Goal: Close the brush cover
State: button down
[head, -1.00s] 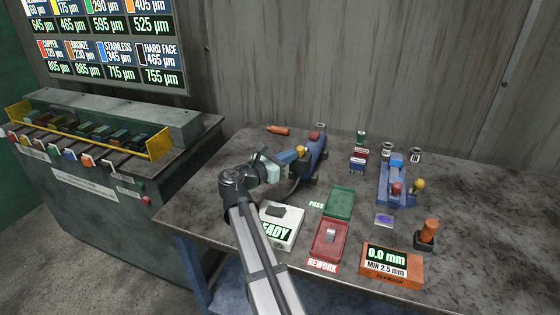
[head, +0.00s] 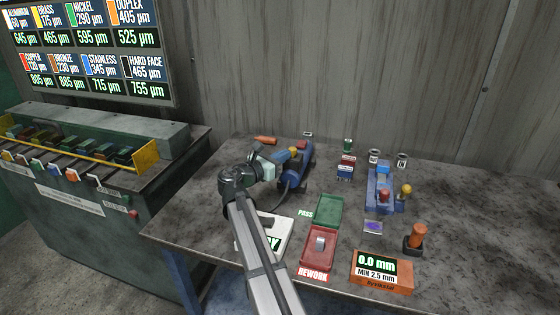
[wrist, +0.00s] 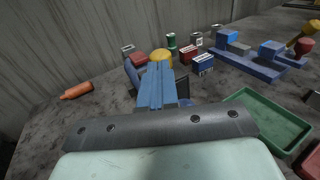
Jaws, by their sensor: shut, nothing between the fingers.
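A blue bench unit (head: 301,174) stands at the back of the table, with a red knob (head: 303,144) and a yellow knob (head: 293,150). I take it for the brush unit; its cover and brush cannot be told apart clearly. My gripper (head: 283,157) is close against its near side at the yellow knob. In the wrist view my blue fingers (wrist: 156,88) are shut together and empty, pointing at the yellow knob (wrist: 161,56). They hide part of the unit, and whether they touch the knob is unclear. The red knob (wrist: 138,57) shows just left of it.
A second blue unit (head: 380,190) stands to the right. Between them are small red and blue blocks (head: 346,168). A green tray (head: 328,210), a red tray (head: 319,250) and a white box (head: 275,230) lie in front. An orange handle (head: 265,140) lies at the back left.

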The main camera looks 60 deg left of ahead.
jog(key=v, duration=1.4)
